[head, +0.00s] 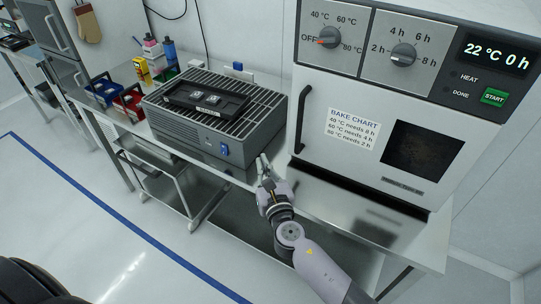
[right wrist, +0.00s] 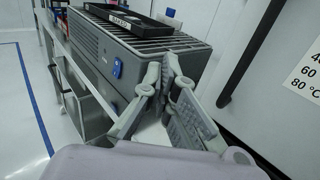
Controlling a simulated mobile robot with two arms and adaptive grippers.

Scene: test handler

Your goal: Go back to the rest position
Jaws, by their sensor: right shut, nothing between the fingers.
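My right gripper (head: 263,164) is in the head view, in front of the bench edge between the grey vented unit and the white oven. It is shut and empty. In the right wrist view its fingers (right wrist: 168,75) come together in front of the vented unit's right end. My right arm reaches up from the lower right of the head view. My left gripper is not in view; only a dark shape shows at the lower left.
The oven (head: 455,192), with its door shut, stands right of my gripper. The vented unit (head: 190,137) carries a black tray (head: 235,110). Red (head: 133,104) and blue (head: 92,100) bins stand farther left on the bench (head: 411,236). Open floor (head: 100,235) lies at the left.

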